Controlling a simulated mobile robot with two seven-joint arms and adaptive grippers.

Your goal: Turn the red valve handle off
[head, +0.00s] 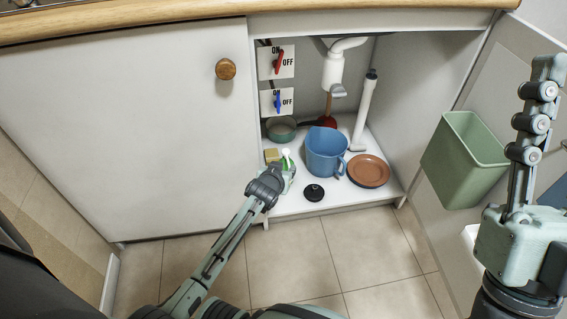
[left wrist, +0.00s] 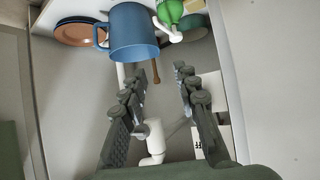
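The red valve handle (head: 279,60) sits on a white plate marked ON and OFF, high on the back of the open cabinet. It stands slanted, near the ON lettering. The blue valve handle (head: 278,102) is on a similar plate below. My left gripper (head: 274,183) is low at the cabinet's front left, below both plates and apart from them. In the left wrist view its two fingers (left wrist: 158,88) are spread with nothing between them. A valve plate (left wrist: 199,145) shows there partly behind a finger; the red handle cannot be made out. My right gripper (head: 543,75) is at the right edge, seen side-on.
A blue mug (head: 322,155), a brown plate (head: 368,171), a green pan (head: 281,129), a sponge (head: 271,155) and a bottle (head: 287,160) are on the cabinet floor. A green bin (head: 462,160) hangs at the right.

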